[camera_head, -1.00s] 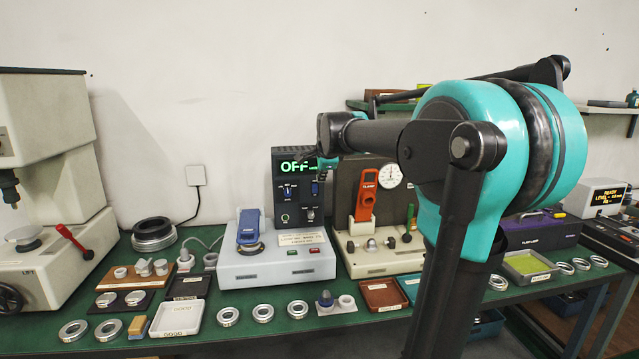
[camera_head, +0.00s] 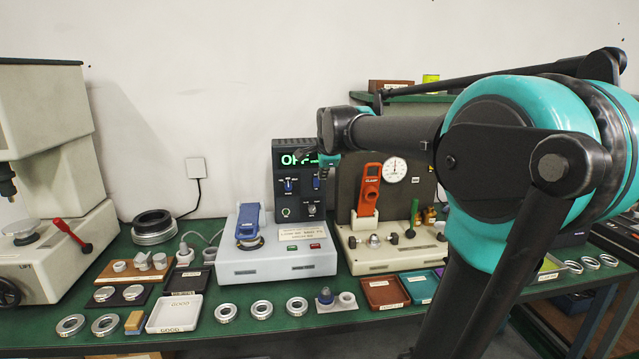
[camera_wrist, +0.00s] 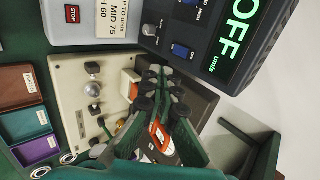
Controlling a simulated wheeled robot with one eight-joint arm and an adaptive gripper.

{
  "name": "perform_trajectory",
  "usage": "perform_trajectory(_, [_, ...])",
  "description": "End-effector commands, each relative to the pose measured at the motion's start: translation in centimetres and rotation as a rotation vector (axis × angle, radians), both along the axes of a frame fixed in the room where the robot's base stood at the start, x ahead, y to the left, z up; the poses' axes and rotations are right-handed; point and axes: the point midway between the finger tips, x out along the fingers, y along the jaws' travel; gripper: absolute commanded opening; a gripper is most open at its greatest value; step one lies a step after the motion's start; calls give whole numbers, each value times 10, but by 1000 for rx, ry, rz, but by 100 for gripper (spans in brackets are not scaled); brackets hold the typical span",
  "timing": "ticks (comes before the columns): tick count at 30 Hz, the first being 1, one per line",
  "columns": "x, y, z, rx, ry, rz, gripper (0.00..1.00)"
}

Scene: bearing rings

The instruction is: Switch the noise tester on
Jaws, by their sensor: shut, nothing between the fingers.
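The noise tester has a black control unit (camera_head: 297,199) at the back of the bench, behind a pale base (camera_head: 277,263) with a blue lever (camera_head: 249,222). Its green display reads OFF in the wrist view (camera_wrist: 237,27); in the head view my gripper partly covers it. Blue switches (camera_head: 289,186) sit below the display, and one shows in the wrist view (camera_wrist: 182,51). My gripper (camera_wrist: 161,73) is shut and empty, its fingertips close to the control unit's face beside that blue switch. I cannot tell whether they touch. It also shows in front of the display (camera_head: 302,156).
A fixture with a red clamp lever (camera_head: 369,189) and dial gauge (camera_head: 395,170) stands right of the tester. Brown (camera_head: 385,294) and teal trays lie before it. Several metal rings (camera_head: 262,309) line the front edge. A press (camera_head: 45,160) stands at left.

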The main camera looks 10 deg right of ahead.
Motion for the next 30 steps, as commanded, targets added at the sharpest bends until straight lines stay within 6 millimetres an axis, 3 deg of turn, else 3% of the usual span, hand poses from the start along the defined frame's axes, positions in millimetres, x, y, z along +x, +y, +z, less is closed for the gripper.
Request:
perform_trajectory(8, [9, 0, -8, 0, 0, 0, 0])
perform_trajectory(23, [70, 0, -73, 0, 0, 0, 0])
perform_trajectory(30, [99, 0, -76, 0, 0, 0, 0])
